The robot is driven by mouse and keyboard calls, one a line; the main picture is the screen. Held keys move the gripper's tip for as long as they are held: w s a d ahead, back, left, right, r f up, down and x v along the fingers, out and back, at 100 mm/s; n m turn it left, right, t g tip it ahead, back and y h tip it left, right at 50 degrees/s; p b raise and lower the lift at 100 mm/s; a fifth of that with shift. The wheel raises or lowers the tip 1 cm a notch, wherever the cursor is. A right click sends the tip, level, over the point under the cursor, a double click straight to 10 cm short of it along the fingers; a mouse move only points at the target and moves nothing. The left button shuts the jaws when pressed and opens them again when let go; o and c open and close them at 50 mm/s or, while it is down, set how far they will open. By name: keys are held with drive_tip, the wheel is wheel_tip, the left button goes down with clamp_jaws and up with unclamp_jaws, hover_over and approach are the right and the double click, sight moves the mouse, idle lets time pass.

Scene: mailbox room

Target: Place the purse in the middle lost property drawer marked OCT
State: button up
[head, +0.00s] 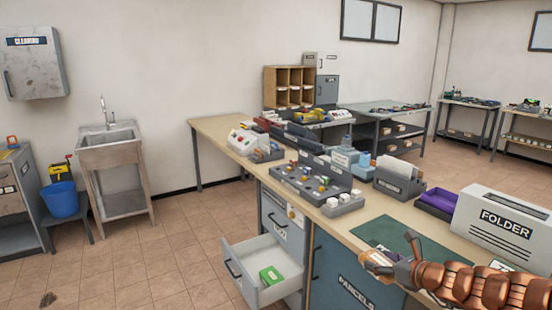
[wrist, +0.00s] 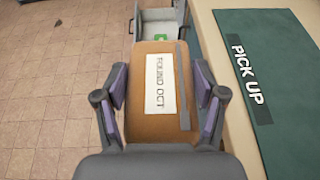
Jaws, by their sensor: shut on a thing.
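The purse (wrist: 150,120) is a tan-brown block with a dark strap on its right side and a white label reading FOUND OCT. My gripper (wrist: 160,105) is shut on it, with one purple-padded finger at each side. In the head view the purse (head: 376,257) shows small at the end of my arm, by the front edge of the counter. An open grey drawer (head: 238,278) juts out of the counter's cabinet, left of the purse. It holds a green box. The drawer (wrist: 143,31) also shows beyond the purse in the wrist view. I cannot read the open drawer's marking.
A green PICK UP mat (wrist: 257,70) lies on the counter to the right. The FOLDER machine (head: 500,228), a purple tray (head: 436,203) and a sorting tray (head: 312,183) stand on the counter. A closed drawer (head: 285,222) is above the open one.

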drive_tip(key=w+a+r+m+t+h, duration=0.1)
drive_tip(key=w+a+r+m+h, duration=0.1)
drive_tip(key=a+r, duration=0.7)
drive_tip(key=shift+w+a, duration=0.4)
drive_tip(key=shift+a, duration=0.45)
drive_tip(key=shift+a, duration=0.1)
wheel_tip(320, 180, down, 12)
drive_tip(key=w+m+h+p, duration=0.1)
drive_tip(key=w+m+h, duration=0.1)
drive_tip(key=m+h, duration=0.1)
drive_tip(key=shift+w+m+t+h, duration=0.3)
drive_tip(key=shift+t+h, duration=0.1)
drive_tip(key=shift+h, duration=0.2)
idle(0.6)
